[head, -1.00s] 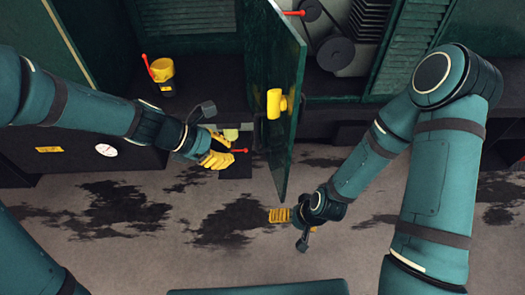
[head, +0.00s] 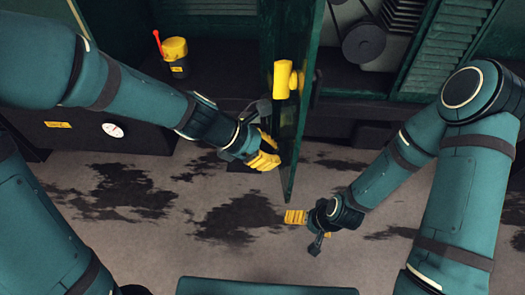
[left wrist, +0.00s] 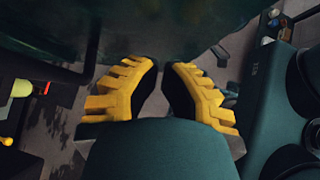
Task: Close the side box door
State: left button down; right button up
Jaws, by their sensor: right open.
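The side box door (head: 303,120) is a dark green panel. It stands open, nearly edge-on in the head view, with a yellow handle (head: 285,78) on its left face. My left gripper (head: 268,158) is below the handle, close to the door's left face; I cannot tell if it touches. In the left wrist view its yellow fingers (left wrist: 161,68) face a dark green surface across the top, with nothing visible between them. Their exact opening is unclear. My right gripper (head: 292,217) is open and empty, low over the floor, right of the door's lower end.
A yellow-topped canister (head: 175,58) with a red lever stands on the dark ledge at the left. Belt wheels (head: 364,42) and louvred panels (head: 445,50) are behind, right of the door. The stained floor (head: 235,220) in front is clear.

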pick_arm(q)
jog(key=shift+w+d, duration=0.1)
jog(key=shift+d, duration=0.5)
pick_arm(e)
jog(key=shift+w+d+f, duration=0.1)
jog(key=shift+w+d, duration=0.15)
jog(key=shift+w, duration=0.05)
